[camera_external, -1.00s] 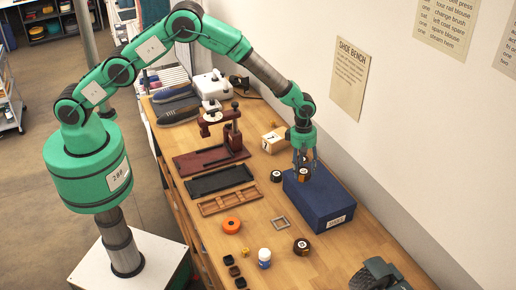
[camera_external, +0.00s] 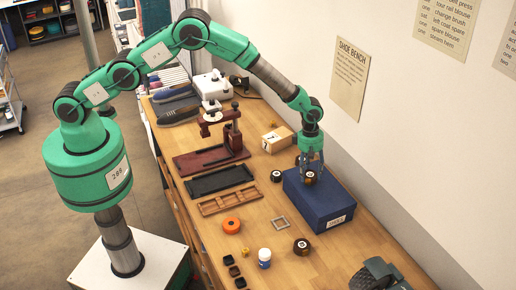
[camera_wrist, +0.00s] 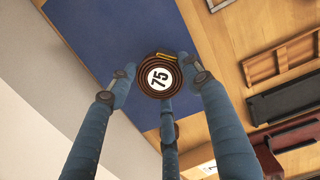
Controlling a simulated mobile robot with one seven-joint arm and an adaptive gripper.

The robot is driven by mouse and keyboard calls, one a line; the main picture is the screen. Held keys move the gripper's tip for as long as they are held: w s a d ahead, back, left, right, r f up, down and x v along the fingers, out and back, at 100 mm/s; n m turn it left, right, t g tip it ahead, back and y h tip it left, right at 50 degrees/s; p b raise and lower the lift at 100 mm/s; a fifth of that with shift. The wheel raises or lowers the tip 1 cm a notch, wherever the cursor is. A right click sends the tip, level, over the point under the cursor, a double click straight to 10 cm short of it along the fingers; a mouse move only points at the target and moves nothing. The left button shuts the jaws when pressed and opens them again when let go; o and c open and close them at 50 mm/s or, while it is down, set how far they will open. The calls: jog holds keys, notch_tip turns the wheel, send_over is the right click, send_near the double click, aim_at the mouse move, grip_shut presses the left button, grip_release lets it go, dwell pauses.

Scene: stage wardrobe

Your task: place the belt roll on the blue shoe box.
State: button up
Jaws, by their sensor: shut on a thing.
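The belt roll (camera_external: 311,178) is a brown coil; the wrist view shows its white disc marked 75 (camera_wrist: 160,77). My gripper (camera_external: 311,172) is shut on it, with blue fingers around its sides. The blue shoe box (camera_external: 321,206) stands on the bench beneath, a pale label on its front end. In the wrist view the box's blue lid (camera_wrist: 110,35) lies behind the roll. The roll is over the lid; I cannot tell whether it touches it. The fingers hide part of the lid.
A similar brown roll (camera_external: 301,246) lies in front of the box, and a dark round roll (camera_external: 276,176) lies left of it. The wall is close on the right.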

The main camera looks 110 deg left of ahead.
aim_at(308, 172)
jog(key=shift+f, duration=1)
jog(key=shift+f, duration=0.1)
jog(key=o, duration=1.2)
notch_tip(308, 172, up, 12)
jog(key=s+b, duration=0.1)
jog(key=shift+a+b, duration=0.35)
